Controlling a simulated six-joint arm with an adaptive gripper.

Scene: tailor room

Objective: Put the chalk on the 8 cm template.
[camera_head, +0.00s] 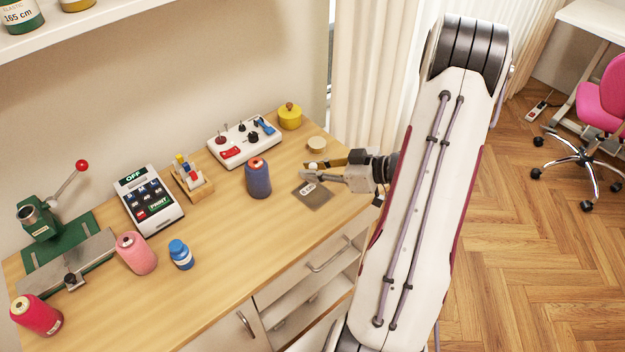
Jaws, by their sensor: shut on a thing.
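My gripper (322,171) reaches in from the right over the back right part of the wooden table. Its fingers are shut on a small whitish piece, which looks like the chalk (315,167); the fingers hide part of it. A flat grey-brown plate with a pale printed label, apparently the 8 cm template (316,199), lies on the table just in front of the gripper. The label is too small to read surely. The gripper and chalk are close to the plate's back edge; I cannot tell how high above it they are.
A blue spool (258,178) stands left of the plate. A white control box (243,142) and a yellow pot (290,116) stand at the back. The table's front middle (235,235) is clear.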

